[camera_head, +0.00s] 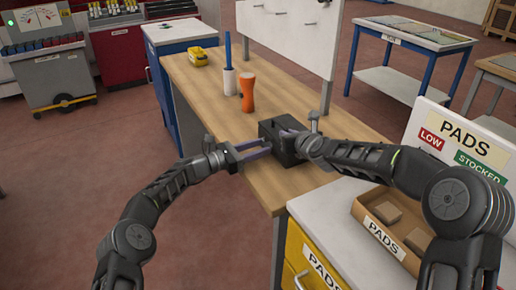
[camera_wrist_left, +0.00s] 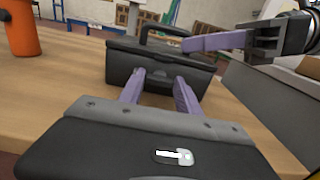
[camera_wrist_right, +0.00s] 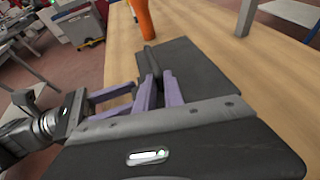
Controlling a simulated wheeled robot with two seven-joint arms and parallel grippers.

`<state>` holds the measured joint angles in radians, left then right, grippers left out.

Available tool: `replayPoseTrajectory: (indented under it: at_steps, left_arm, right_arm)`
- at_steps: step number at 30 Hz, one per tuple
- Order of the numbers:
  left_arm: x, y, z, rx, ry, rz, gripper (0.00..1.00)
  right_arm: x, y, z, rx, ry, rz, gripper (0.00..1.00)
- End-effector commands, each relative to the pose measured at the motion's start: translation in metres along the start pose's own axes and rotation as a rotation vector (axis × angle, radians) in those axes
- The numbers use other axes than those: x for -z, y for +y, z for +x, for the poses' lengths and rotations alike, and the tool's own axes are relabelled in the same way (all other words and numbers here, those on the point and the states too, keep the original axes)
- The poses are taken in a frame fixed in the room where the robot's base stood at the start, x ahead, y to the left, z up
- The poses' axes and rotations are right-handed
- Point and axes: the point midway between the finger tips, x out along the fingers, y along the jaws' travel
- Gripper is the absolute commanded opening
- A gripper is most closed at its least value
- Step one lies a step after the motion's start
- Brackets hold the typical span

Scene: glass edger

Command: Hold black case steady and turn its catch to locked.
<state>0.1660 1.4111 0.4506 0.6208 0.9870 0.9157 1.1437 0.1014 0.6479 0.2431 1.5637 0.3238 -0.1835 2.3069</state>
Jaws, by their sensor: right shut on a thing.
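The black case (camera_head: 272,130) sits closed and upright on the wooden bench, with its front face showing in the left wrist view (camera_wrist_left: 120,62). Its carrying handle (camera_wrist_left: 145,32) stands up from the lid. My right gripper (camera_wrist_right: 160,82) is over the lid, shut on the handle. My left gripper (camera_wrist_left: 158,84) is open, its two purple fingers apart and pointing at the case's front face.
An orange bottle-shaped thing (camera_head: 248,92) and a white holder with a blue rod (camera_head: 229,80) stand behind the case. A yellow object (camera_head: 198,59) lies farther back on the bench (camera_head: 190,85). A pads box (camera_head: 385,240) is on the white cabinet at right.

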Motion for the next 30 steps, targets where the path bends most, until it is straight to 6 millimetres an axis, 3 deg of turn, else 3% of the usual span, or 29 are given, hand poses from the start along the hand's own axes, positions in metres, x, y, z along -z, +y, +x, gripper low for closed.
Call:
replayPoseTrajectory:
  at_steps: [13, 30]
  left_arm:
    - [-0.0001, 0.0003, -0.0002, -0.001, 0.000, 0.000, 0.00]
    - [-0.0005, -0.0010, 0.0000, -0.001, -0.001, 0.268, 0.00]
  right_arm:
    - [0.0013, 0.0000, 0.0002, 0.000, 0.002, 0.002, 0.00]
    - [0.0012, 0.0000, 0.0002, 0.000, 0.002, 0.002, 0.00]
